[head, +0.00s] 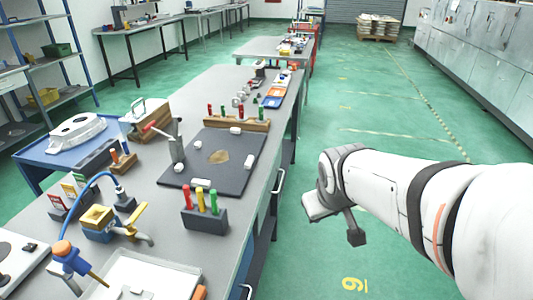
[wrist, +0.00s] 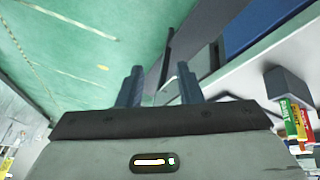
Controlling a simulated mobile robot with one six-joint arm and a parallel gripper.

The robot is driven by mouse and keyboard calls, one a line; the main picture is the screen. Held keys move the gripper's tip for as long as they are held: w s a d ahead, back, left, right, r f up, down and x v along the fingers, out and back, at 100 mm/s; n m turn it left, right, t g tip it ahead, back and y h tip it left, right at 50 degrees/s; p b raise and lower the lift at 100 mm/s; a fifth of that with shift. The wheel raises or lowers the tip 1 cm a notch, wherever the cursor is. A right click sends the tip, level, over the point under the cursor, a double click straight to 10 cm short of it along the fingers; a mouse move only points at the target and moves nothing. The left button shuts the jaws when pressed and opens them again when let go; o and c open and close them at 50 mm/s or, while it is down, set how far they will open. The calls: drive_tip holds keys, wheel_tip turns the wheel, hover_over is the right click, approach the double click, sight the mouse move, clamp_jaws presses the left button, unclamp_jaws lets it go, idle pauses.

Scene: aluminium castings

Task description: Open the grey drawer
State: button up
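The long grey workbench (head: 232,95) has drawer fronts along its right side, seen at a steep angle. One silver handle (head: 279,181) sits on a dark grey front (head: 264,222), and another handle (head: 246,292) shows lower at the near end. I cannot tell for sure which front is the grey drawer. No drawer visibly sticks out. My gripper (head: 338,222) is over the aisle, right of the bench and apart from the handles. In the wrist view, my gripper's two fingers (wrist: 159,84) stand apart with nothing between them.
The bench top holds a dark board (head: 188,178), a block with coloured handles (head: 205,219), a brass-coloured block (head: 97,222) and a white tray (head: 150,277). A blue panel (wrist: 262,22) shows in the wrist view. Grey cabinets (head: 490,65) line the right wall.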

drive_tip(key=w+d+f+n+t+b, duration=0.2)
drive_tip(key=w+f+n+b, duration=0.15)
drive_tip(key=w, duration=0.45)
drive_tip(key=w+d+f+n+t+b, duration=0.1)
drive_tip(key=w+f+n+t+b, duration=0.15)
drive_tip(key=w+f+b, duration=0.4)
drive_tip(key=n+t+y+b, duration=0.3)
drive_tip(key=n+t+b, duration=0.1)
drive_tip(key=n+b, duration=0.45)
approach(281, 181)
drive_tip(key=s+d+r, duration=0.2)
drive_tip(key=d+r, duration=0.2)
drive_tip(key=d, duration=0.1)
drive_tip(key=w+a+f+n+y+b, duration=0.1)
drive_tip(key=w+a+f+n+b, duration=0.1)
drive_tip(key=w, duration=0.1)
drive_tip(key=w+a+f+n+t+y+b, duration=0.1)
drive_tip(key=w+a+f+n+y+b, duration=0.1)
drive_tip(key=w+f+n, duration=0.1)
drive_tip(key=w+a+f+n+y+b, duration=0.2)
drive_tip(key=w+f, duration=0.1)
drive_tip(key=w, duration=0.2)
drive_tip(key=shift+a+f+n, duration=0.1)
drive_tip(key=shift+f+n, duration=0.1)
drive_tip(key=shift+n, duration=0.15)
clamp_jaws()
drive_tip(key=shift+s, duration=0.1)
